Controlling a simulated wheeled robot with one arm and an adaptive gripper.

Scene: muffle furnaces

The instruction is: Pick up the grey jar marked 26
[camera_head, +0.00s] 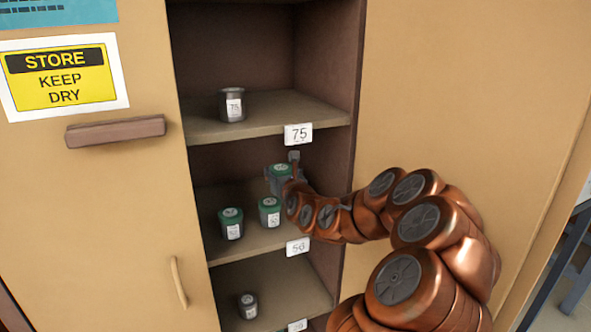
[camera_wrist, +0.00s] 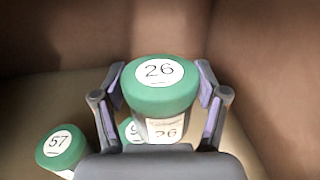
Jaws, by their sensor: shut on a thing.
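The grey jar marked 26 (camera_wrist: 161,86) has a green lid and a white label. In the wrist view it sits between the two fingers of my gripper (camera_wrist: 160,100), which is shut on it. In the head view the jar (camera_head: 279,172) shows at the back right of the middle compartment, with my gripper (camera_head: 289,172) at it. It appears raised above the shelf, but its base is partly hidden by the gripper.
Two other green-lidded jars stand on the middle shelf, a left one (camera_head: 231,224) and a right one (camera_head: 269,212). The wrist view shows a jar marked 57 (camera_wrist: 62,148). A grey jar (camera_head: 232,105) stands on the shelf above, another (camera_head: 248,306) below. Cabinet walls are close.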

